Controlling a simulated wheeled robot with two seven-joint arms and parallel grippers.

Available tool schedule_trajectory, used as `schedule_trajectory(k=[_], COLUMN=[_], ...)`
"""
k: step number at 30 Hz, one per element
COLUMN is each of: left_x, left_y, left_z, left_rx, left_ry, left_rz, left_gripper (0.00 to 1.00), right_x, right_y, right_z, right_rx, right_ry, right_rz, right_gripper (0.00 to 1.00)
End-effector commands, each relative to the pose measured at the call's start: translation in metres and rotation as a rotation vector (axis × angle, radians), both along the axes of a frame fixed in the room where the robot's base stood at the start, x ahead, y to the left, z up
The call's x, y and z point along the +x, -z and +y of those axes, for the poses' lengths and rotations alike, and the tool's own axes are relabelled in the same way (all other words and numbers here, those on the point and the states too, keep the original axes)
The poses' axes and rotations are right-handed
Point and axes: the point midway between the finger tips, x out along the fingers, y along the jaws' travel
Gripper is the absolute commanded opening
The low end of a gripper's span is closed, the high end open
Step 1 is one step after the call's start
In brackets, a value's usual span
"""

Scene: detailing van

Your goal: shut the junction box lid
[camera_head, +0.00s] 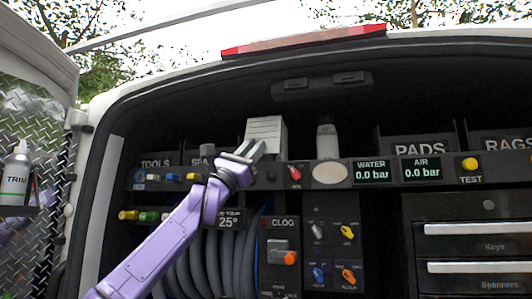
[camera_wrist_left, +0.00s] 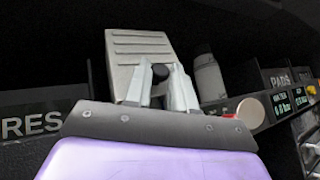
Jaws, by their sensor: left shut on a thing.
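The junction box lid (camera_head: 266,128) is a pale grey ribbed panel above the van's shelf rail, seen raised and close to upright. It also shows in the left wrist view (camera_wrist_left: 138,45), directly beyond my fingers. My left gripper (camera_head: 250,150) is at the lid's lower front. In the left wrist view, my left gripper (camera_wrist_left: 160,85) has its two pale fingers on either side of a small dark knob (camera_wrist_left: 160,72) and is shut on it. The box under the lid is mostly hidden by my gripper. My right gripper is in neither view.
A pale bottle (camera_head: 327,138) stands right of the lid, behind the rail. A red switch (camera_head: 294,173) and a pale round disc (camera_head: 329,174) sit on the rail. Water and air displays (camera_head: 372,172) are farther right. Hose coils (camera_head: 205,262) hang below.

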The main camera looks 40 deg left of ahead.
Motion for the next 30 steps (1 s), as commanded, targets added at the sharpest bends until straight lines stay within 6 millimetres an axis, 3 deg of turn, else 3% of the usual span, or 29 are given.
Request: schedule_trajectory(k=[9, 24, 25, 26, 27, 30], left_x=[0.014, 0.016, 0.016, 0.016, 0.016, 0.015], left_y=[0.012, 0.014, 0.014, 0.014, 0.014, 0.013], left_z=[0.01, 0.01, 0.01, 0.01, 0.01, 0.01], left_rx=[-0.004, -0.004, -0.004, -0.004, -0.004, -0.004], left_ry=[-0.011, -0.01, -0.01, -0.01, -0.009, -0.009], left_rz=[0.015, 0.016, 0.016, 0.016, 0.016, 0.014], left_gripper=[0.0, 0.0, 0.3, 0.4, 0.48, 0.48], right_x=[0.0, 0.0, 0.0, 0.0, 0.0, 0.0], right_y=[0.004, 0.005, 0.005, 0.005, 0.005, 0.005], right_z=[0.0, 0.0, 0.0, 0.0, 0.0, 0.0], right_rx=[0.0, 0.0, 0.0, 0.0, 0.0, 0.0], right_ry=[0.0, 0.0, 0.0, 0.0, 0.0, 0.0], right_rz=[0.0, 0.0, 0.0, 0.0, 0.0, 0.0], right_gripper=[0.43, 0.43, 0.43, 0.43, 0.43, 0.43])
